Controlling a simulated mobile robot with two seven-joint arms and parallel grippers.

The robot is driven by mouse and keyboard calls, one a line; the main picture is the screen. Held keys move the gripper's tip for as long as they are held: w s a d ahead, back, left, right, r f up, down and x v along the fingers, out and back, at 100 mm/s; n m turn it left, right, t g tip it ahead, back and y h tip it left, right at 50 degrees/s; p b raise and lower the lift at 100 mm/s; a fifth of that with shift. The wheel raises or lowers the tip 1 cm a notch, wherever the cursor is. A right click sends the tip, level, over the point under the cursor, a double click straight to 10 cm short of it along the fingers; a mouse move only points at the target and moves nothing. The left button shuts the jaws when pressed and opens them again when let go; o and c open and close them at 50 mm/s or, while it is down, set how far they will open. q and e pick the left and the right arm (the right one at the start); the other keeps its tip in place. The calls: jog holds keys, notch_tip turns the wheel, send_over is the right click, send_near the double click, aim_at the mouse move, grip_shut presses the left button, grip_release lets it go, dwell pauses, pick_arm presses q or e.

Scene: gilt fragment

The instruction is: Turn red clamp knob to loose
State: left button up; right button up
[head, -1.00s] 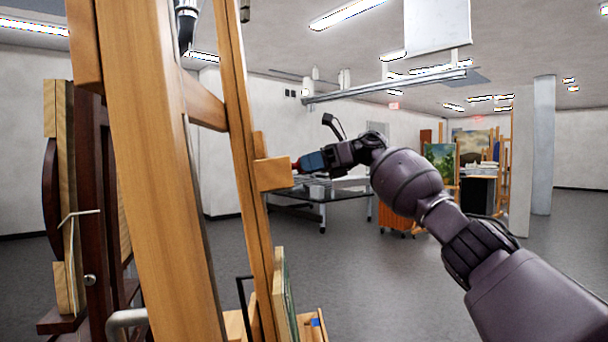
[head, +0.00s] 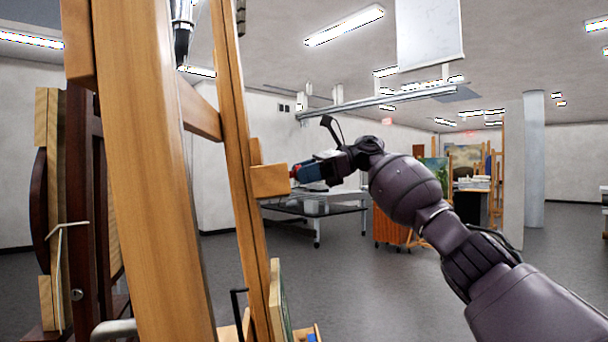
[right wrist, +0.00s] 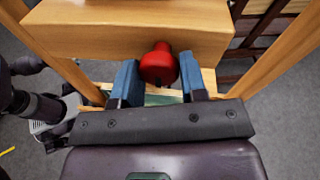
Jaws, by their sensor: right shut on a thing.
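The red clamp knob (right wrist: 158,65) sticks out of the face of a wooden clamp block (right wrist: 130,32) on the easel. In the head view only a sliver of the red knob (head: 293,174) shows beside the wooden block (head: 270,181). My right gripper (right wrist: 160,75) has its blue fingers on either side of the knob and is shut on it. In the head view the right gripper (head: 302,172) reaches the block from the right. The knob's shaft is hidden. My left gripper is not in view.
The tall wooden easel (head: 145,170) fills the left foreground. Dark and light frames (head: 85,200) stand at far left. A table (head: 325,208) stands behind the gripper, and more easels and paintings (head: 465,158) are at the back right. The floor at right is open.

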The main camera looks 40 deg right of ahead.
jog(key=shift+r, duration=0.1)
jog(key=o, duration=0.9)
jog(key=v, duration=1)
jog(key=shift+s+d, duration=0.2)
jog(key=shift+d, duration=0.15)
